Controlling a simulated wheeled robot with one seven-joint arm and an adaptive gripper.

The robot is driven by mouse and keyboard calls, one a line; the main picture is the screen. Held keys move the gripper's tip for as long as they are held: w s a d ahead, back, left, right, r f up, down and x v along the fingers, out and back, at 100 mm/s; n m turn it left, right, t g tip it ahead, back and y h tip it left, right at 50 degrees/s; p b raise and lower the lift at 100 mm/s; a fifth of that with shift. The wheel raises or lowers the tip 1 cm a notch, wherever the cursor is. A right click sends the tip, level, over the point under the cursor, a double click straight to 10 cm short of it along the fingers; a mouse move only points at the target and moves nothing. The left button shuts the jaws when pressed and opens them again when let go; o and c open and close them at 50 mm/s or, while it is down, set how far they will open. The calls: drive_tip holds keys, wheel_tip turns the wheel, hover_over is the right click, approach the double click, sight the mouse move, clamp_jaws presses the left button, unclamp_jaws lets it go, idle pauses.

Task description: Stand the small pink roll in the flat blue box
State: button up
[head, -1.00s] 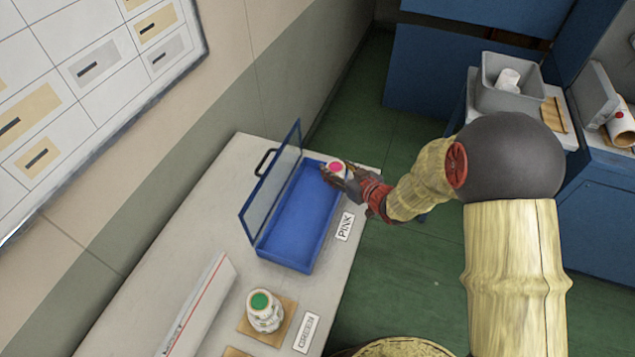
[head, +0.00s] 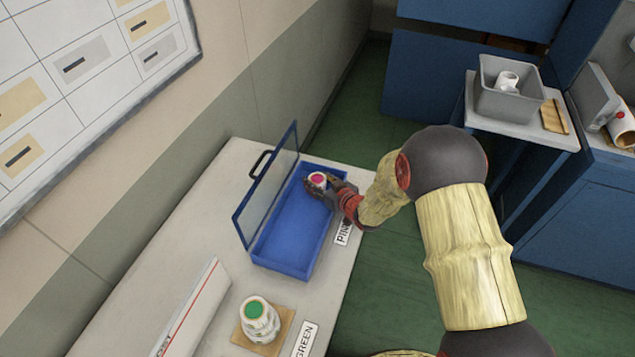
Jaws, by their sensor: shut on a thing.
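The small pink roll (head: 317,180) is white with a pink top and looks upright. My gripper (head: 324,186) is shut on it at the far end of the flat blue box (head: 288,236). The roll shows over the inside of the box, near its far right corner. I cannot tell whether its bottom touches the box floor. The box's clear lid (head: 266,190) stands open on the left side. The rest of the box is empty. My gripper's fingers are partly hidden by the roll and the wrist.
A "PINK" label (head: 343,229) lies right of the box, partly covered by my arm. A green-topped roll (head: 259,319) stands on a wooden pad near a "GREEN" label (head: 305,340). A grey bin (head: 508,90) stands at the back right.

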drive_tip(key=shift+f, duration=0.1)
drive_tip(key=o, duration=0.9)
drive_tip(key=shift+c, duration=0.2)
